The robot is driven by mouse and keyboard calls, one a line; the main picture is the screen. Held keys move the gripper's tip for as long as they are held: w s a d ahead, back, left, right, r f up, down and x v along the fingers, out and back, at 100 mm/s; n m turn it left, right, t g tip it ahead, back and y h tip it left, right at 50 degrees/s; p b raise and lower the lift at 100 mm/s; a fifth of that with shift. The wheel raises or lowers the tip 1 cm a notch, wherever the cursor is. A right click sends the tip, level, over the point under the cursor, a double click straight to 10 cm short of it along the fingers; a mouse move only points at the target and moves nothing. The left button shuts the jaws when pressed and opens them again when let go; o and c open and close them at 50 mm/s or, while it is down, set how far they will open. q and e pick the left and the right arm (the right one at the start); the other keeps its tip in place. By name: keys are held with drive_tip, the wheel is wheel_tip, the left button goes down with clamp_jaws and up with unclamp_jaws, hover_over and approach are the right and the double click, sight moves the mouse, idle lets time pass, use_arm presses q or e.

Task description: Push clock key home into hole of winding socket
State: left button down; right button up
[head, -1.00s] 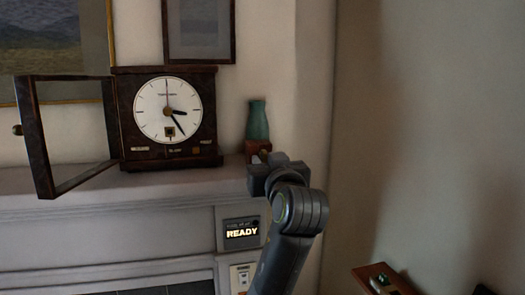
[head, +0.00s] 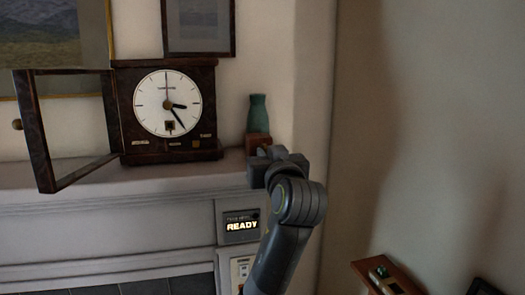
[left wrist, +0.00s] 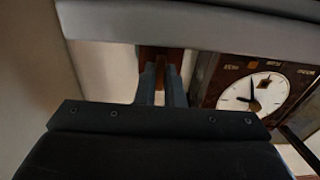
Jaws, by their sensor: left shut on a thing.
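The clock (head: 167,140) stands on the mantel with its glass door swung open to the left. Low on its white dial is a small dark square with a brass centre, the winding socket (head: 169,127); its hole is too small to make out. My left gripper (head: 260,163) is right of the clock, in front of a reddish-brown block under the green vase. In the left wrist view its fingers are shut on a thin tan piece, seemingly the clock key (left wrist: 160,72), mostly hidden. That view also shows the clock (left wrist: 225,78), to the right and apart from the fingers. My right gripper is out of view.
The green vase (head: 257,117) stands on the reddish-brown block (head: 256,141) at the mantel's right end. The open door (head: 35,130) juts out at left. A lit READY panel (head: 241,226) is below. A small wooden shelf (head: 390,282) is at lower right.

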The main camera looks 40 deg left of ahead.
use_arm(q)
drive_tip(key=b+v, duration=0.1)
drive_tip(key=v, duration=0.6)
drive_tip(key=shift+b, duration=0.3)
idle(0.8)
